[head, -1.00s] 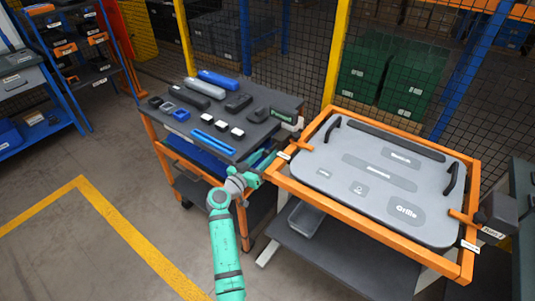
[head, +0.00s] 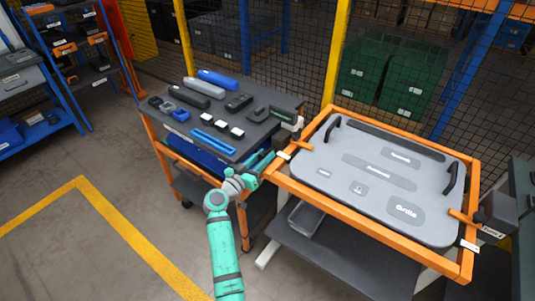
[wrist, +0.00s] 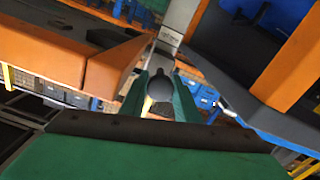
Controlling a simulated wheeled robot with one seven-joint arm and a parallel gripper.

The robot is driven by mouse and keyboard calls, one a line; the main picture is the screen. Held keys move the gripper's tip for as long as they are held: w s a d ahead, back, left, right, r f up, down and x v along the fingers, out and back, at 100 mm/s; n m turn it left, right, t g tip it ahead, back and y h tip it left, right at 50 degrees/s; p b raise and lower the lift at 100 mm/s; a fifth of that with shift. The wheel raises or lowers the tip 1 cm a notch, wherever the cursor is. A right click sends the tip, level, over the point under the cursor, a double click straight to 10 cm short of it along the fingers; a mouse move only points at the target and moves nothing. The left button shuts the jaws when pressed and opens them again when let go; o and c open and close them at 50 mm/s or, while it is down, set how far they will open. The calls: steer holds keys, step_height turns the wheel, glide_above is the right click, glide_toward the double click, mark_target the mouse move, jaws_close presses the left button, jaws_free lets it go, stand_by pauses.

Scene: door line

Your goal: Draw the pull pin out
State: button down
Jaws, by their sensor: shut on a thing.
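My gripper (head: 266,160) is at the left side of the orange frame (head: 366,230), in the gap between it and the tool cart. In the wrist view, its two green fingers (wrist: 160,92) are closed on a dark, rounded piece (wrist: 160,86), which I take to be the pull pin's knob. The rest of the pin is hidden behind this knob and the fingers. I cannot tell whether the pin still sits in its hole. In the head view the pin is too small to make out at the gripper.
A large grey panel (head: 345,160) with black handles lies in the orange frame. The tool cart (head: 222,152) to the left carries several blocks and a blue bar. A grey bin (head: 306,219) sits on the shelf below the panel.

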steer(key=shift+s+a+f, duration=0.1)
steer(key=shift+s+a, duration=0.15)
steer(key=shift+s, duration=0.1)
steer(key=c, duration=1.6)
jaws_free()
steer(key=shift+a, duration=0.1)
steer(key=shift+s, duration=0.1)
steer(key=v, duration=1.1)
